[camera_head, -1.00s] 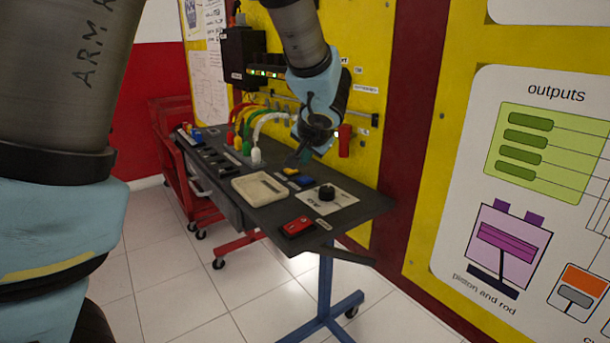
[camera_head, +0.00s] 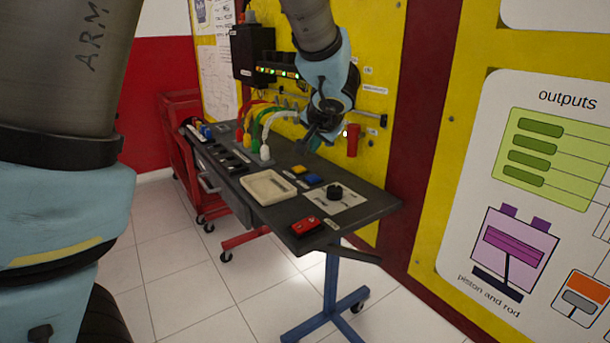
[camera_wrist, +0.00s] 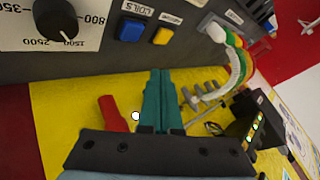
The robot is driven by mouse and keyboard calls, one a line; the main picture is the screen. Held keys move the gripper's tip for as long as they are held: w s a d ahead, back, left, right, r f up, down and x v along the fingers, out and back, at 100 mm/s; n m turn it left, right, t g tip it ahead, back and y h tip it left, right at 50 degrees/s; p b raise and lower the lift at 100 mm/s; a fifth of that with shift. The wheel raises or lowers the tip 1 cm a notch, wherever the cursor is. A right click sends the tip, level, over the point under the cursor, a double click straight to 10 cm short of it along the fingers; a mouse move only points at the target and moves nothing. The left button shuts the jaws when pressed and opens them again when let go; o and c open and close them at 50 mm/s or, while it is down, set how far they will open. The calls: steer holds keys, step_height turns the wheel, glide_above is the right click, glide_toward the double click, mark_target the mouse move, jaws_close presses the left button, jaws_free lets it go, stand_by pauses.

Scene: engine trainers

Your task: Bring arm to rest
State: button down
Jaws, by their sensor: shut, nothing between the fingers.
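My gripper (camera_head: 308,147) is above the back of the dark bench (camera_head: 254,221), in front of the yellow wall panel. Its fingers are closed together with nothing between them. In the wrist view the closed teal fingers (camera_wrist: 160,78) point toward the bench edge with the blue button (camera_wrist: 131,30) and yellow button (camera_wrist: 163,36). The fingers appear clear of the bench top. My arm reaches down from the top of the head view and is bent at the wrist.
Colored cables with a white plug (camera_head: 265,153) rise left of my gripper. A red cylinder (camera_head: 353,140) is on the wall close to its right. The bench holds a cream tray (camera_head: 250,194), a black knob (camera_head: 334,192) and a red switch (camera_head: 306,226). Open floor lies in front.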

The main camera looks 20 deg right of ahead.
steer(key=shift+n+g+y, duration=0.6)
steer(key=shift+n+y, duration=0.2)
steer(key=shift+n, duration=0.1)
steer(key=a, duration=0.3)
steer(key=w+a+f, duration=0.1)
steer(key=a, duration=0.4)
steer(key=shift+w+a+f, duration=0.3)
steer(key=shift+w, duration=0.1)
steer(key=s+a+f+n+g, duration=0.1)
steer(key=s+a+n+g, duration=0.1)
steer(key=a, duration=0.7)
steer(key=s+a+f+n+g+p, duration=0.1)
steer(key=s+a+f+n+g, duration=0.1)
steer(key=s+a, duration=0.3)
steer(key=s+a+f+n+g, duration=0.2)
steer(key=s+a+n, duration=0.2)
steer(key=a, duration=0.9)
steer(key=shift+s+a+n+p, duration=0.25)
steer(key=shift+s+n+p, duration=0.05)
steer(key=shift+s+p, duration=0.1)
